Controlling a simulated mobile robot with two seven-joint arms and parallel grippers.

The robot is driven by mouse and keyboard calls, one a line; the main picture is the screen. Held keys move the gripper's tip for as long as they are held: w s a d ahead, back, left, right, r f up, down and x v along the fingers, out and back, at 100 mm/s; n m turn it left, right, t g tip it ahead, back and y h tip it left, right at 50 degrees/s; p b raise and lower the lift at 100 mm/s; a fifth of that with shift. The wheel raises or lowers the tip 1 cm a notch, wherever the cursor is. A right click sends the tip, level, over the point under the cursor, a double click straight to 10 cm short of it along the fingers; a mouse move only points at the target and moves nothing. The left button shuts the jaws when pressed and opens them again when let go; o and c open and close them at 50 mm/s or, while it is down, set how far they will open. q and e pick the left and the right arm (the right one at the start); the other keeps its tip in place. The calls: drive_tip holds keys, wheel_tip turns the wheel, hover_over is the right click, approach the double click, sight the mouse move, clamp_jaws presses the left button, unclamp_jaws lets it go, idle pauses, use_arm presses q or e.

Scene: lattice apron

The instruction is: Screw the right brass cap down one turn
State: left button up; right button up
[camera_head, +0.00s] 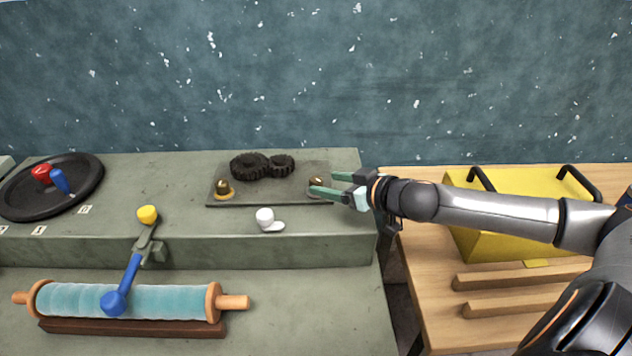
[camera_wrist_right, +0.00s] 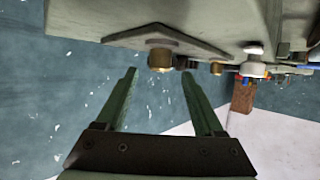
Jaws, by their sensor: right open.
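The right brass cap (camera_head: 318,181) sits at the right end of a flat grey plate (camera_head: 285,199) on the raised ledge. My right gripper (camera_head: 322,184) is open around or just in front of this cap; its green fingers partly hide it. In the right wrist view the brass cap (camera_wrist_right: 160,60) shows between the open fingertips (camera_wrist_right: 160,73), near their ends, with a gap on both sides. I cannot tell whether the fingers reach fully past it. The left brass cap (camera_head: 223,187) stands at the plate's left end. My left gripper is not in view.
Two black gears (camera_head: 249,166) lie at the plate's back. A white knob (camera_head: 265,217) stands in front of the plate. A yellow box (camera_head: 520,185) with black handles is on the wooden table to the right. A lever with a yellow knob (camera_head: 148,215) and a teal roller (camera_head: 170,301) are left.

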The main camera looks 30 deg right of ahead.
sight(320, 181)
drive_tip(key=shift+x, duration=0.8)
drive_tip(key=shift+p+x, duration=0.4)
drive_tip(key=shift+x, duration=1.35)
clamp_jaws()
